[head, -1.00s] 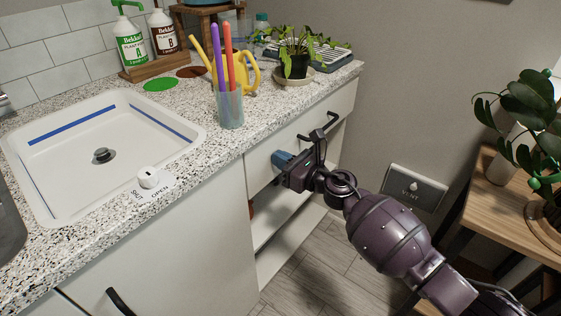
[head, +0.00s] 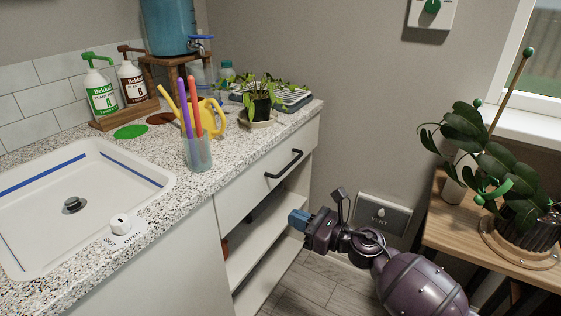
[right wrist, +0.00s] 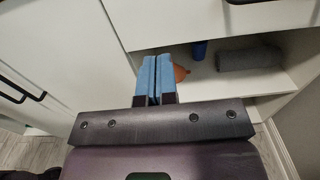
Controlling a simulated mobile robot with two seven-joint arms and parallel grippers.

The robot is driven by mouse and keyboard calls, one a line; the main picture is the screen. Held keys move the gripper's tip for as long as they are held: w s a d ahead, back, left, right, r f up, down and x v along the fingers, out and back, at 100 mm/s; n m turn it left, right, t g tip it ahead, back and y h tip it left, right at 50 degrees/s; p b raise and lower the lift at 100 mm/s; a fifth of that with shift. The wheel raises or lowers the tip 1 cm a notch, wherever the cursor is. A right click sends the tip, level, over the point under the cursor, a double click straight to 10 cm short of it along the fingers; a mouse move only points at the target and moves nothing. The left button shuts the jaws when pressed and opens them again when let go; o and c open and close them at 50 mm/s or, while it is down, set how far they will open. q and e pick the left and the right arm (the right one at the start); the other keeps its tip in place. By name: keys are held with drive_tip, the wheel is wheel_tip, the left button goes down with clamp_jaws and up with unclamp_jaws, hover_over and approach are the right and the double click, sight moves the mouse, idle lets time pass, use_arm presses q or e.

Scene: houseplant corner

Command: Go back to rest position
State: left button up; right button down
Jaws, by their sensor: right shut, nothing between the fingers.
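My right gripper (head: 298,219) is shut and empty, with blue fingertips pressed together. In the head view it is at the lower right, beside the cabinet's open shelves and below the drawer with the black handle (head: 284,164). The right wrist view shows its closed fingers (right wrist: 154,80) pointing toward the shelf, with an orange-brown object (right wrist: 181,73) partly hidden behind them. My left gripper is not in view.
The drawer looks closed. The speckled counter (head: 240,147) holds a cup of sticks (head: 198,155), a yellow watering can (head: 212,118) and a potted plant (head: 261,107). A wooden plant table (head: 455,232) stands at right. A vent box (head: 384,215) is on the wall.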

drive_tip(key=s+d+f+m+t+h, duration=0.1)
drive_tip(key=s+d+f+m+h, duration=0.35)
drive_tip(key=s+m, duration=0.7)
drive_tip(key=s+d+f+m+t+h, duration=0.1)
drive_tip(key=s+d+f+m+h, duration=0.4)
drive_tip(key=s+m, duration=0.65)
drive_tip(key=s+d+f+m+t+h, duration=0.1)
drive_tip(key=s+d+f+m+h, duration=0.2)
drive_tip(key=s+d+f+m, duration=0.7)
drive_tip(key=s+d+r+m+g+h, duration=0.1)
drive_tip(key=s+r+m+g, duration=0.15)
drive_tip(key=s+m, duration=0.35)
drive_tip(key=s+r+m+g+h, duration=0.1)
drive_tip(key=s+r+m, duration=0.3)
drive_tip(key=s+m, duration=0.15)
use_arm(q)
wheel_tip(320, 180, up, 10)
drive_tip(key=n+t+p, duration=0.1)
drive_tip(key=p, duration=1.3)
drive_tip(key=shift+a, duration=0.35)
use_arm(e)
wheel_tip(320, 180, up, 9)
drive_tip(key=m+t, duration=0.1)
drive_tip(key=shift+w+d, duration=0.2)
drive_tip(key=shift+d, duration=0.1)
